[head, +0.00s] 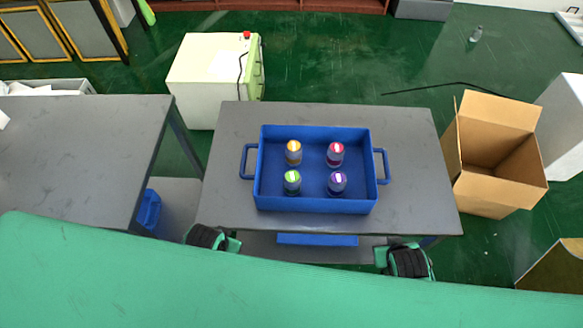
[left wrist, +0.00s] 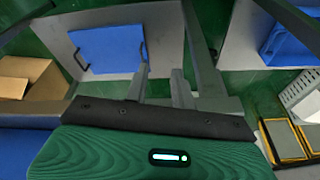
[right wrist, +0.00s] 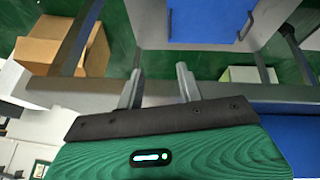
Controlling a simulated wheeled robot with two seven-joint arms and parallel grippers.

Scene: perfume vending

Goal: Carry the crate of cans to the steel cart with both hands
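A blue crate (head: 315,205) with a handle at each end sits on the grey table in front of me. It holds several cans: yellow (head: 293,152), red (head: 335,154), green (head: 292,182) and purple (head: 337,184). My left gripper (head: 232,244) is near the table's front left, and my right gripper (head: 382,257) near its front right. Both are apart from the crate. In the left wrist view the fingers (left wrist: 161,88) stand apart and empty; so do those in the right wrist view (right wrist: 159,88). I cannot tell which grey surface is the steel cart.
The crate's table (head: 410,205) has bare space around the crate. Another grey table (head: 70,150) stands at left. A cardboard box (head: 495,195) is at right, a white cabinet (head: 205,80) behind. Blue containers (head: 318,240) show low down under the tables.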

